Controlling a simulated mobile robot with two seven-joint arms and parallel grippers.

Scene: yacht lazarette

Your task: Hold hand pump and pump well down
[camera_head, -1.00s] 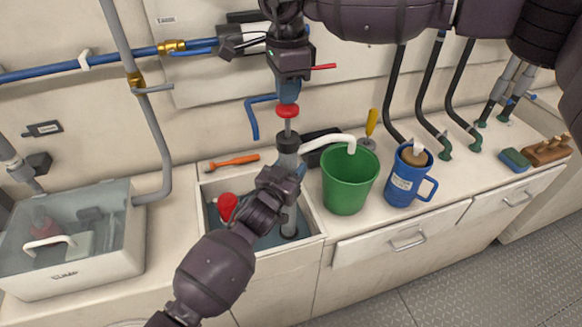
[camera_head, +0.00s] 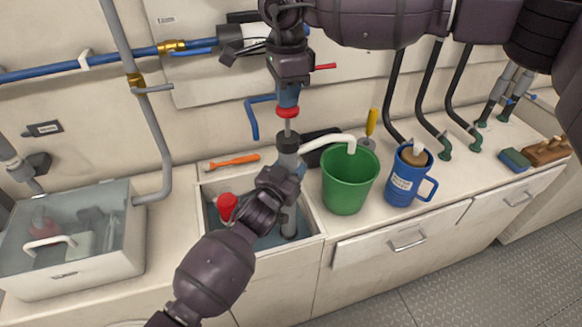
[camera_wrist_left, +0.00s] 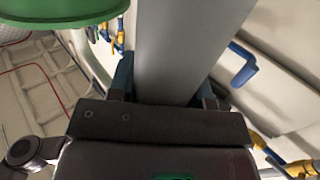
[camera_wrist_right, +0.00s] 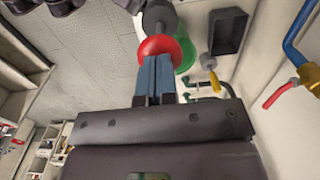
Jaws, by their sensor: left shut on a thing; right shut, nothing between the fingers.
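The hand pump (camera_head: 290,216) is a grey upright cylinder standing in the well (camera_head: 315,226), a pale open basin with dark water. My left gripper (camera_head: 284,174) is shut around the pump's body; in the left wrist view the grey tube (camera_wrist_left: 185,50) lies between its blue fingers (camera_wrist_left: 165,88). The pump's red handle knob (camera_head: 287,112) sits on a short length of bare rod. My right gripper (camera_head: 288,97) is shut and empty, pointing down with its fingertips at the knob's top. In the right wrist view the knob (camera_wrist_right: 165,47) shows just beyond the fingertips (camera_wrist_right: 156,62); whether they touch is unclear.
A white spout (camera_head: 325,141) runs from the pump to a green bucket (camera_head: 346,185). A red float (camera_head: 227,205) is in the well. A blue mug (camera_head: 403,184) stands right of the bucket, an orange tool (camera_head: 233,162) behind the well, and a lidded clear-topped box (camera_head: 70,270) at left.

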